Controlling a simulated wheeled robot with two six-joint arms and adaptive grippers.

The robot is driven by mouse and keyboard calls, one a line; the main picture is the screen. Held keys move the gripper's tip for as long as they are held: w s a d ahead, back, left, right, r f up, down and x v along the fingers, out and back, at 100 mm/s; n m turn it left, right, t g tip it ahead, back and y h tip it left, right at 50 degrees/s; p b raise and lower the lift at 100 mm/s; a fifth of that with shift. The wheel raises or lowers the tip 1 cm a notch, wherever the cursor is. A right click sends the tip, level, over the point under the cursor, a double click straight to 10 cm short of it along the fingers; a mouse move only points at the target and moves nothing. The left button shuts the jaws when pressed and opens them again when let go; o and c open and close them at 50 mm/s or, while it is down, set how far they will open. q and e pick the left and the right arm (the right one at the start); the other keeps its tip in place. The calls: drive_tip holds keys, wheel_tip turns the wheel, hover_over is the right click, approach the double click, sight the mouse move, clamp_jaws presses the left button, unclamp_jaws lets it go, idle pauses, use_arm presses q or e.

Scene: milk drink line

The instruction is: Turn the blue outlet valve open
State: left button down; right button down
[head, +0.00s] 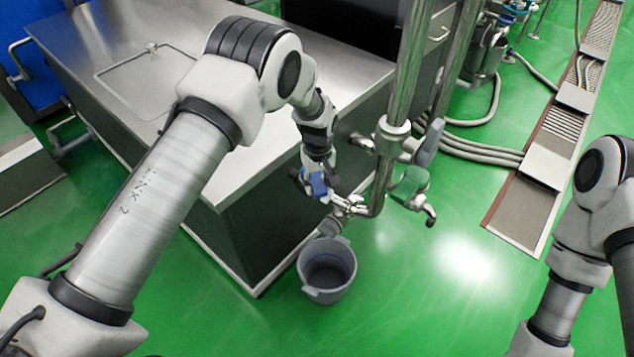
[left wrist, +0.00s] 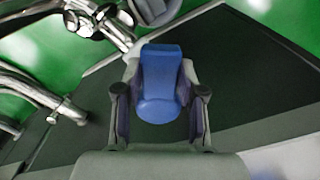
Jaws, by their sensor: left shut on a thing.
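The blue outlet valve handle (head: 318,184) is on the low steel pipe (head: 378,190) beside the steel counter. In the left wrist view the blue handle (left wrist: 160,85) stands between the two fingers of my left gripper (left wrist: 160,112). The left gripper (head: 319,178) is shut on the handle, with a finger on each side of it. The outlet end (head: 338,222) points down toward a grey bucket (head: 327,272) on the floor. My right arm shows at the right edge, but its gripper is out of view.
A steel counter (head: 250,150) stands to the left of the valve. A vertical pipe (head: 402,80), a green handle (head: 410,183) and a grey handle (head: 428,142) are just right of it. Hoses (head: 480,145) lie on the floor behind. The green floor at front right is clear.

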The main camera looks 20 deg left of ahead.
use_arm(q)
drive_tip(key=n, duration=0.1)
drive_tip(key=w+d+n, duration=0.1)
drive_tip(key=shift+f+n, duration=0.15)
drive_tip(key=shift+n, duration=0.25)
drive_tip(key=shift+w+d+n+b, duration=0.25)
drive_tip(key=shift+w+n+b, duration=0.1)
drive_tip(key=shift+n, duration=0.45)
drive_tip(key=shift+w+d+n+b, duration=0.2)
drive_tip(key=shift+w+n+b, duration=0.15)
drive_tip(key=shift+n, duration=0.45)
drive_tip(key=c, duration=0.7)
unclamp_jaws()
drive_tip(key=shift+w, duration=0.1)
wheel_tip(320, 180, up, 12)
drive_tip(key=shift+r, duration=0.1)
